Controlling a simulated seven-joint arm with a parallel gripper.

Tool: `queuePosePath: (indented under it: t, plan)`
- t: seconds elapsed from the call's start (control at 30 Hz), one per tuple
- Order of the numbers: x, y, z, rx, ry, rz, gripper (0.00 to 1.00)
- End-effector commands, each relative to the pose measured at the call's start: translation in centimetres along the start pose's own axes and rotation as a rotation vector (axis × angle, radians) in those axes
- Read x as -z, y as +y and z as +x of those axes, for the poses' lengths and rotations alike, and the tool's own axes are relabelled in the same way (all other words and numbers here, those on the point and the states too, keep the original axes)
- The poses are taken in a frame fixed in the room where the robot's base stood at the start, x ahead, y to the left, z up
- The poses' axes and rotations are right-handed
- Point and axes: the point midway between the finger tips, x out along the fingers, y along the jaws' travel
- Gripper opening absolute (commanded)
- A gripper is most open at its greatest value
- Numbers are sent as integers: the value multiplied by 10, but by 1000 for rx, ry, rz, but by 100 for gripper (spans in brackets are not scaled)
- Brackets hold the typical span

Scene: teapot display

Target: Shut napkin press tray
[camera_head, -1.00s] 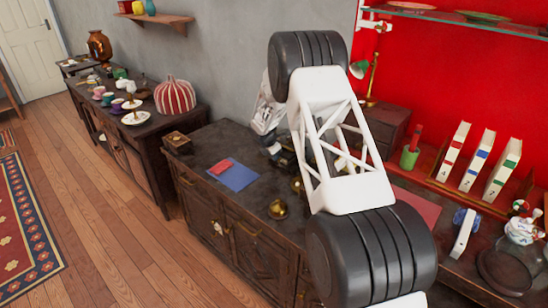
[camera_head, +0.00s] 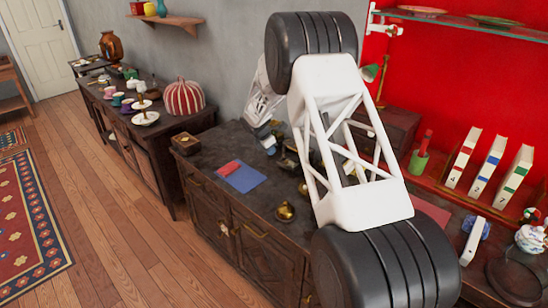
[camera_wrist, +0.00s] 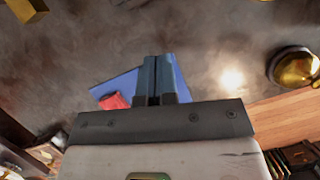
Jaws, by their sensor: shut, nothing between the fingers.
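I cannot tell for sure which thing is the napkin press tray. A small dark wooden box (camera_head: 186,144) with a brownish top stands at the left end of the dark cabinet top. My gripper (camera_wrist: 158,62) shows in the wrist view with its two grey-blue fingers together and nothing between them. It is over the cabinet top, with a blue flat sheet (camera_wrist: 122,87) and a red piece (camera_wrist: 114,101) beyond or below the fingers. In the head view my arm hides much of the cabinet top's middle.
The blue sheet (camera_head: 243,179) lies near the cabinet's front edge. A brass bell-like piece (camera_head: 286,212) stands to its right. A brass round object (camera_wrist: 293,67) shows at right in the wrist view. Books (camera_head: 488,170) and a green cup (camera_head: 418,162) stand farther right.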

Motion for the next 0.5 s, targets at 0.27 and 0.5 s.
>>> queuePosePath:
  t: [0.27, 0.5]
  plan:
    - [0, 0, -24, 0, 0, -1, 0]
    - [0, 0, -26, 1, 0, -1, 0]
